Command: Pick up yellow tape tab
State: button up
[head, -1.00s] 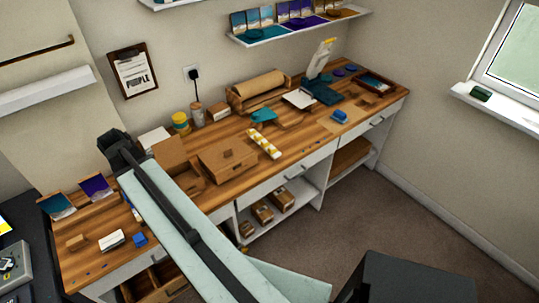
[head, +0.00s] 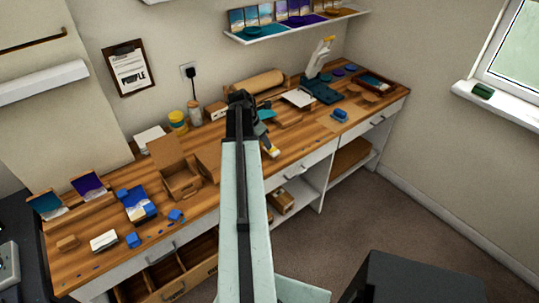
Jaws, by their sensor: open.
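My gripper (head: 240,98) is the dark end of my pale arm, over the middle of the workbench. It is open, but the arm hides most of its jaws and the space below them. A yellow and white strip (head: 271,151) lies near the bench's front edge, just right of my arm, partly covered by it. I cannot tell whether the yellow tape tab is on this strip; no separate tab can be made out.
The wooden workbench (head: 205,204) runs along the wall. An open cardboard box (head: 181,180) stands left of my arm, near a blue and white item (head: 138,205). A dark green press-like tool (head: 320,90) and a blue object (head: 340,115) stand to the right.

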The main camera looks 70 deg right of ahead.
jog(key=b+x, duration=0.5)
jog(key=shift+w+d+f, duration=0.1)
jog(key=shift+d+f, duration=0.05)
jog(key=shift+f, duration=0.05)
jog(key=shift+r, duration=0.2)
grip_shut()
